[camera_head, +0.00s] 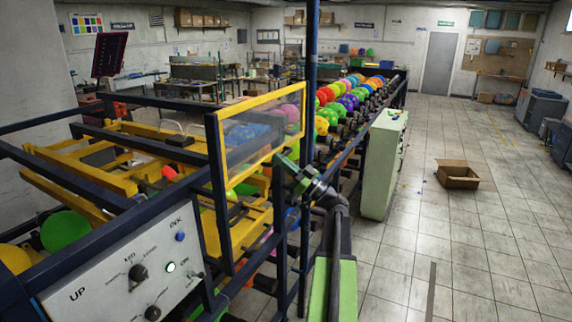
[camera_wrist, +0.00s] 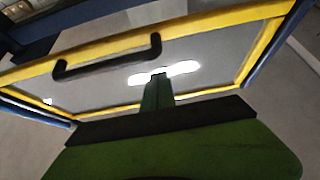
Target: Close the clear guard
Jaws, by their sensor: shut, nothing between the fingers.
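The clear guard (camera_head: 262,135) is a see-through panel in a yellow frame. In the head view it stands roughly upright at the near right side of the machine, with balloons showing through it. In the wrist view the guard (camera_wrist: 100,92) fills much of the picture, and its black bar handle (camera_wrist: 108,57) lies along the yellow edge. My gripper (camera_head: 283,168) is shut and empty, just in front of the guard's lower right part. In the wrist view my gripper (camera_wrist: 159,78) overlaps the panel, to the right of and below the handle. I cannot tell whether it touches the panel.
A control panel (camera_head: 125,265) with knobs is at the lower left. Dark blue posts and rails (camera_head: 312,60) frame the machine. A row of coloured balloons (camera_head: 350,98) runs behind. A pale green cabinet (camera_head: 384,165) and an open cardboard box (camera_head: 457,176) stand right. The tiled floor there is mostly clear.

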